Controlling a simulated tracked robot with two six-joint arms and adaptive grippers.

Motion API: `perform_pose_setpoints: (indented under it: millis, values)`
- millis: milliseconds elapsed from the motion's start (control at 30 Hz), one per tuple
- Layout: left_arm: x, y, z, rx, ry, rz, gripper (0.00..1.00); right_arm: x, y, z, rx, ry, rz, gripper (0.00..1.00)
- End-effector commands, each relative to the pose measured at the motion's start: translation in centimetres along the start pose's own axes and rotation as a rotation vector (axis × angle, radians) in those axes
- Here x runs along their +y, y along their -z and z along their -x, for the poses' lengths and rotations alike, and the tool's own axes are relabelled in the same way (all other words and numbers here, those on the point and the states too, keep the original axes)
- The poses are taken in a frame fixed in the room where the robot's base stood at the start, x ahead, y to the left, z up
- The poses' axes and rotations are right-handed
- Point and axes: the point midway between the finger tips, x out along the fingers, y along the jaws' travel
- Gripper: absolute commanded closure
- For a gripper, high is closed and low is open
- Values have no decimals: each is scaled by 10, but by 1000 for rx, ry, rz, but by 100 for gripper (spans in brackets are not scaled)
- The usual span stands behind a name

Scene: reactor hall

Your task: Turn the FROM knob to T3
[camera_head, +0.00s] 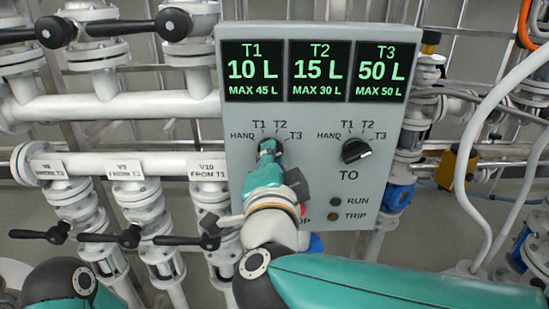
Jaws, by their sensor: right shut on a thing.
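The grey control panel (312,115) stands in front of me. The FROM knob is on its left side, under a dial marked HAND, T1, T2 and T3. My right gripper (268,148) is at that dial, shut on the FROM knob. The gripper and wrist cover the knob and its name, so I cannot tell which mark it points to. The black TO knob (356,150) is to the right, clear of the gripper. My left gripper is not in view; only part of that arm shows at the bottom left.
The T1 display (253,70) reads 10 L, the T2 display (316,70) 15 L, the T3 display (381,70) 50 L. A RUN lamp (336,201) and TRIP lamp (334,216) sit below the TO knob. Pipes and black valve handles (130,237) crowd the left; hoses (480,150) hang right.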

Motion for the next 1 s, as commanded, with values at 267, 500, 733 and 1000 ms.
perform_pose_setpoints:
  millis: [267,500,733,1000]
  values:
    - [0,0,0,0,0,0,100,3,-1,0,-1,-8,-1,71]
    - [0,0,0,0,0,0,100,2,0,0,0,-4,0,62]
    - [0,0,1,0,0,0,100,-5,3,0,1,-1,-1,62]
    - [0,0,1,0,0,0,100,-44,26,0,4,4,-6,62]
